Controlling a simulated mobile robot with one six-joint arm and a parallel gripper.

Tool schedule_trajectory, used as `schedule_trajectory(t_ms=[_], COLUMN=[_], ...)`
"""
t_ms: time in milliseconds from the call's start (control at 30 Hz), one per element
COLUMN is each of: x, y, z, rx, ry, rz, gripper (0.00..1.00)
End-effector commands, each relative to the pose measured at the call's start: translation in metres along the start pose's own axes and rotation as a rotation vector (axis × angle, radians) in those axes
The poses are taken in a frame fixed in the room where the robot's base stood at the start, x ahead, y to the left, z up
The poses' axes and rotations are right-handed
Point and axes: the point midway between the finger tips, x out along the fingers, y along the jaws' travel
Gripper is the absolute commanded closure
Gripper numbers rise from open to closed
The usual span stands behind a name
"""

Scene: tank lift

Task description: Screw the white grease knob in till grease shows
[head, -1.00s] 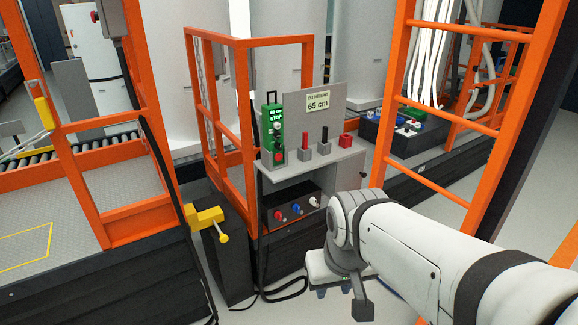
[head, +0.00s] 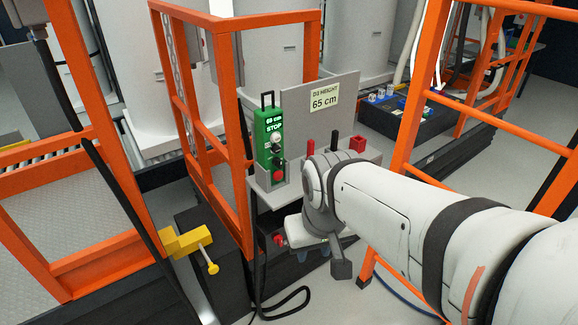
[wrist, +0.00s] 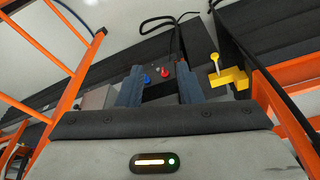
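The low dark box under the grey shelf holds the knobs. In the head view my arm hides most of it, with a red knob (head: 279,240) still showing. In the wrist view a blue knob (wrist: 147,79) and a red knob (wrist: 165,73) show beyond the fingers. I cannot make out the white grease knob in either current view; it may be behind the left finger or my arm. My gripper (wrist: 159,88) is open and empty, its two dark blue fingers apart, facing the box. Whether it touches anything I cannot tell. No grease is visible.
A green control box (head: 268,150), a sign reading 65 cm (head: 324,97) and levers stand at the grey shelf (head: 268,197). Orange rails (head: 237,140) flank it. A yellow latch (head: 187,241) sticks out at left. A black cable lies on the floor.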

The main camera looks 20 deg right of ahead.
Motion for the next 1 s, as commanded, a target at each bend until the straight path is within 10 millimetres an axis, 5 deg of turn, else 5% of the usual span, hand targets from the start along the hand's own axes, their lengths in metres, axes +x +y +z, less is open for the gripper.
schedule_trajectory(t_ms=[167, 267, 467, 700, 833, 1000], x=[0.006, 0.028, 0.108, 0.204, 0.258, 0.329], y=[0.003, 0.01, 0.07, 0.145, 0.173, 0.196], z=[-0.004, -0.021, -0.096, -0.183, -0.211, -0.223], rx=[-0.02, -0.117, -0.598, -1.364, -1.78, -2.245], ry=[0.011, 0.061, 0.245, 0.39, 0.421, 0.456], rz=[0.008, 0.045, 0.265, 0.662, 0.912, 1.287], gripper=[0.67, 0.67, 0.67, 0.67, 0.67, 0.67])
